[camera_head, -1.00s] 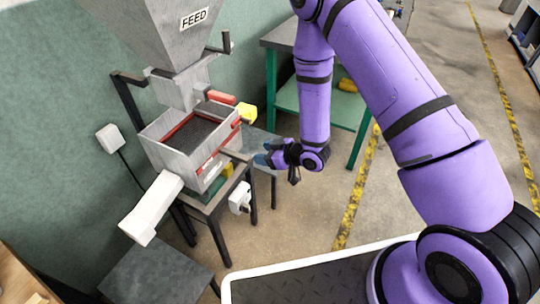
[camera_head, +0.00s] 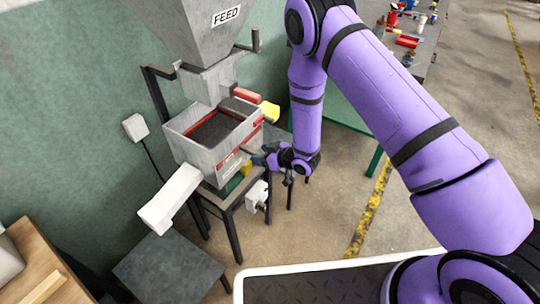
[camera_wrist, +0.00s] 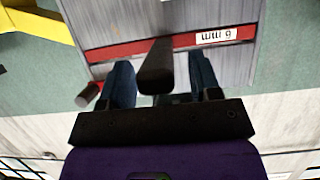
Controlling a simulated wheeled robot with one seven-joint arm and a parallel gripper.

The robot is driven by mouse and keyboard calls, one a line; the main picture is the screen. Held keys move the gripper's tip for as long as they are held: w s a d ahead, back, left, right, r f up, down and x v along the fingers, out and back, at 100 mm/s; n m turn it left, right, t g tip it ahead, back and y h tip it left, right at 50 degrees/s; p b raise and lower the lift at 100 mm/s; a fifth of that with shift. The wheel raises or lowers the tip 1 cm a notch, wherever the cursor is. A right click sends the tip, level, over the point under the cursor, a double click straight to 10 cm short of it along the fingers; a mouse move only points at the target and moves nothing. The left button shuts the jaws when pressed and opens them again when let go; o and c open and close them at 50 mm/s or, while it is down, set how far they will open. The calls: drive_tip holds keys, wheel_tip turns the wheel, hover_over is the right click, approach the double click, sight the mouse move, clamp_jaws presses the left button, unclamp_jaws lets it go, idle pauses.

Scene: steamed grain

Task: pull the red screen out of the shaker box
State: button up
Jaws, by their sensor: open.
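The grey shaker box (camera_head: 190,148) stands under the feed hopper in the head view, with red edging around its dark mesh inside. In the wrist view, the red screen's front strip (camera_wrist: 115,52) lies across the grey box wall and carries a white label reading "6 mm", seen upside down. A dark handle (camera_wrist: 155,66) sticks out from the strip toward the camera. My gripper (camera_wrist: 160,88) is open, with one blue finger on each side of the handle. No clear contact shows. In the head view my gripper (camera_head: 262,159) is at the box's right face.
The FEED hopper (camera_head: 215,45) is above the box. A yellow spout (camera_head: 270,111) is at its back right and a white chute (camera_head: 170,200) at its front left. A dark peg (camera_wrist: 88,96) stands left of the fingers. A cluttered bench (camera_head: 425,60) is at the back right.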

drive_tip(key=shift+w+a+f, duration=0.15)
drive_tip(key=shift+a, duration=0.1)
drive_tip(key=shift+c, duration=0.4)
clamp_jaws()
drive_tip(key=c, duration=0.7)
unclamp_jaws()
drive_tip(key=shift+c, duration=0.2)
clamp_jaws()
drive_tip(key=shift+r, duration=0.2)
drive_tip(key=shift+d, duration=0.1)
